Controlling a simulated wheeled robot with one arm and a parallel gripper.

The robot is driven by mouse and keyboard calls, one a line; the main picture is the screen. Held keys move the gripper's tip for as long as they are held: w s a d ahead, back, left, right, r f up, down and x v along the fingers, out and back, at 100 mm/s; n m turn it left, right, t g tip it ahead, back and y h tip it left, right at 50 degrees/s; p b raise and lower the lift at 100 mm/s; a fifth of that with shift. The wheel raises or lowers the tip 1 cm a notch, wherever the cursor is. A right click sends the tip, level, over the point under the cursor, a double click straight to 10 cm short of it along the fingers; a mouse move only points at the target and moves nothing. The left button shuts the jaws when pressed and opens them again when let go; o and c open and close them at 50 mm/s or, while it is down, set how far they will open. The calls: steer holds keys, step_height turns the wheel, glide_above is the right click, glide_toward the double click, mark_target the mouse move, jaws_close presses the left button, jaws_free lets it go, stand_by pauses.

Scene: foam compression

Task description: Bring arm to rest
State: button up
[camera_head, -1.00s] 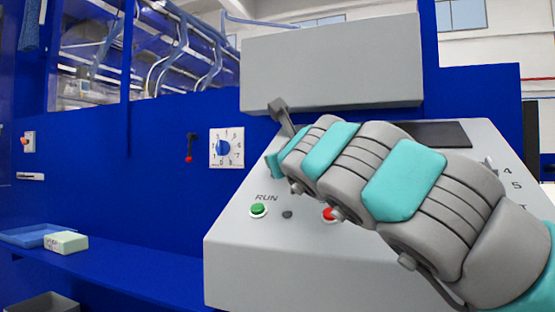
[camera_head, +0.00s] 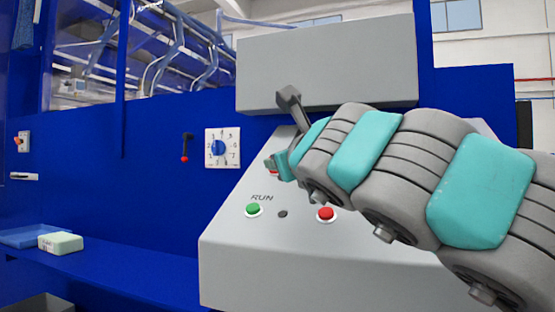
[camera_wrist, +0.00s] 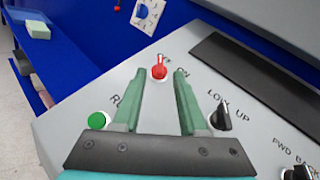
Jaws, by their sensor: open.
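My gripper (camera_wrist: 158,95) shows in the wrist view with its two green fingers apart and nothing between them. It is over the sloped grey control panel (camera_head: 300,265). A red switch (camera_wrist: 160,68) shows beyond and between the fingertips in the wrist view. The green button (camera_wrist: 98,120) is just left of the left finger, and a black LOW/UP knob (camera_wrist: 220,117) is right of the right finger. In the head view my gripper (camera_head: 272,165) is small and partly hidden by my arm, which reaches in from the right across the panel.
A red button (camera_head: 325,214) and the green RUN button (camera_head: 253,209) sit on the panel. A grey box (camera_head: 325,65) overhangs behind. A dial (camera_head: 222,148) and a lever (camera_head: 186,147) are on the blue wall. A pale block (camera_head: 60,242) and a blue tray (camera_head: 22,236) lie on the left shelf.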

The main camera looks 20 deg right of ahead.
steer(key=shift+s, duration=0.4)
